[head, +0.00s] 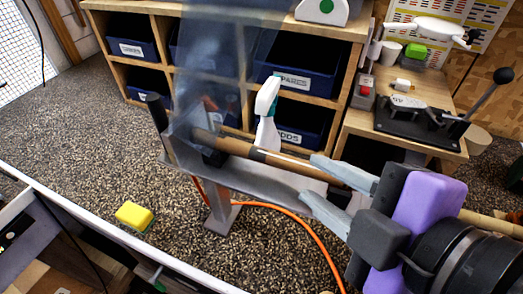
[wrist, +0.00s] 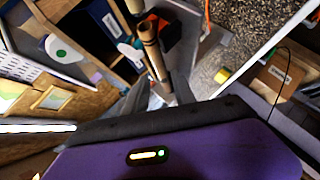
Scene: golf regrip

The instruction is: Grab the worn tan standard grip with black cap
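A long tan-brown grip (head: 285,161) with a dark band lies along a grey metal channel stand (head: 265,183) in the head view. A dark block (head: 213,156) sits by its far left end; I cannot tell whether this is the black cap. The grip also shows in the wrist view (wrist: 152,48), running away from my gripper. My gripper (head: 309,178), with a purple body and pale grey fingers, is open at the grip's near end. Its fingers reach along both sides of the grip's line, and I cannot tell whether they touch it. The upper finger and body hide the near end.
A white spray bottle (head: 266,115) stands behind the grip. A shelf with blue bins (head: 295,82) is at the back, and a side table (head: 425,125) carries a black lever press. An orange hose (head: 290,212) and yellow sponge (head: 133,215) are lower in view. A translucent panel hangs above the stand.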

